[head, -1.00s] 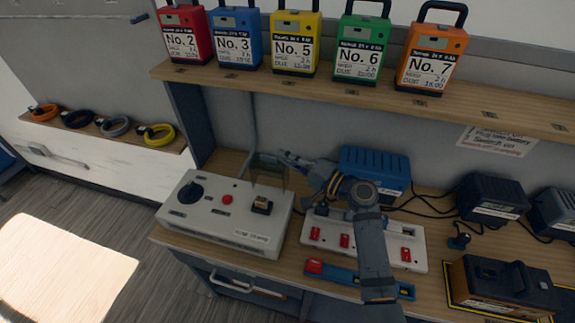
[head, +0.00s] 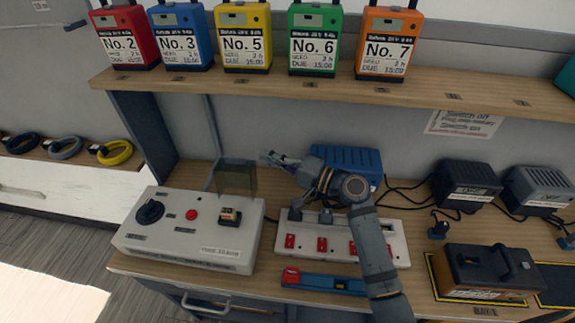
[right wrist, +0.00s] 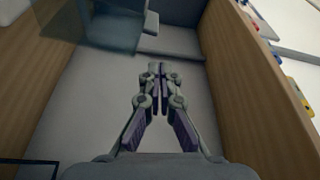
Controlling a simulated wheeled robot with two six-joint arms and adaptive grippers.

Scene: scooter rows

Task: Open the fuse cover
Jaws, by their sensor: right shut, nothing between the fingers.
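A white control box (head: 150,240) stands on the workbench at left in the head view. A small fuse-like block (head: 229,217) sits on its top, uncovered. The fuse cover (head: 237,178), a smoky see-through flap, stands raised behind the block. My right gripper (head: 266,157) is shut and empty, just right of the cover's upper edge, with a small gap apparent. In the right wrist view its closed fingers (right wrist: 158,70) point forward, and a see-through pane, likely the cover (right wrist: 100,25), shows at upper left. My left gripper is out of view.
A black knob (head: 150,211) and a red button (head: 191,214) are on the box. A white strip with red switches (head: 322,244) and a blue unit (head: 346,162) lie near my right arm. A shelf (head: 300,88) with numbered battery packs hangs above.

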